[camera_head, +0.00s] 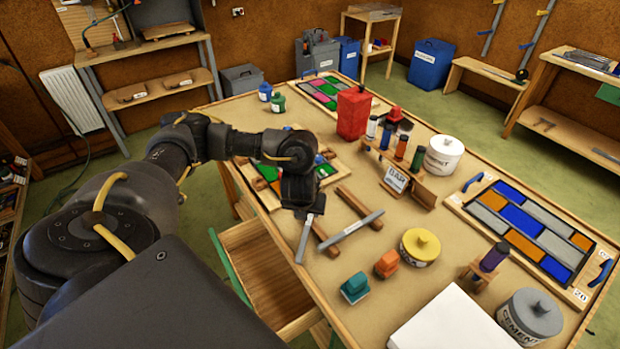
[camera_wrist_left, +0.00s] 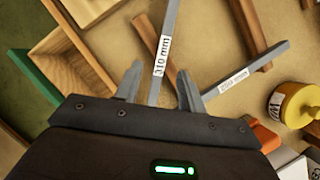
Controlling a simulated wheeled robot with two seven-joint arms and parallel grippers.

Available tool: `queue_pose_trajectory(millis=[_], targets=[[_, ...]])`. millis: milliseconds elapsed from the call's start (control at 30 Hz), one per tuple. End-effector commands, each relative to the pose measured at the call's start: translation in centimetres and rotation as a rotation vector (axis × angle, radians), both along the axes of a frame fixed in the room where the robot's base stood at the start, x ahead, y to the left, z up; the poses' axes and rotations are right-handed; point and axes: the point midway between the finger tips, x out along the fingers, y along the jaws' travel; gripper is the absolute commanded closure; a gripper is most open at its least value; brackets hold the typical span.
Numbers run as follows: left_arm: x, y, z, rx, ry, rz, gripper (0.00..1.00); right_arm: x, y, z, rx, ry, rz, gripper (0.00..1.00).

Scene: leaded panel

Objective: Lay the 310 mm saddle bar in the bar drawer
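The 310 mm saddle bar (camera_wrist_left: 169,25) is a grey strip with a white "310 mm" label. In the left wrist view it runs between the two fingers of my left gripper (camera_wrist_left: 158,88), with a gap on each side; the gripper is open. In the head view the bar (camera_head: 303,240) slants below my left gripper (camera_head: 306,211), near the table's front edge. Whether it touches its support is unclear. The bar drawer (camera_head: 262,238) is pulled out below the table edge, left of the bar; its wooden wall also shows in the left wrist view (camera_wrist_left: 90,62). My right gripper is not in view.
A second labelled grey bar (camera_head: 357,225) lies right of the gripper, across wooden rails (camera_head: 359,204). A yellow-lidded tub (camera_head: 420,247), an orange block (camera_head: 387,263) and a teal block (camera_head: 355,288) stand nearby. A wooden frame with coloured glass (camera_head: 266,188) lies behind the arm.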

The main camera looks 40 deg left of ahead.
Motion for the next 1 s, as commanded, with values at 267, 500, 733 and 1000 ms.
queue_pose_trajectory(millis=[267,500,733,1000], targets=[[0.4,0.0,-1.5,-0.002,0.003,-0.002,0.60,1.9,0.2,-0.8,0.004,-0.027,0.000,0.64],[1.5,0.6,-4.3,-0.001,0.003,-0.002,0.60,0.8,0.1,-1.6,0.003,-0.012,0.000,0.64],[1.9,0.7,-5.0,0.000,-0.001,-0.004,0.60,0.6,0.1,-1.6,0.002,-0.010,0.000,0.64],[1.8,0.7,-5.0,-0.001,0.000,-0.004,0.81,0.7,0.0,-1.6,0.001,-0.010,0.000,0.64]])
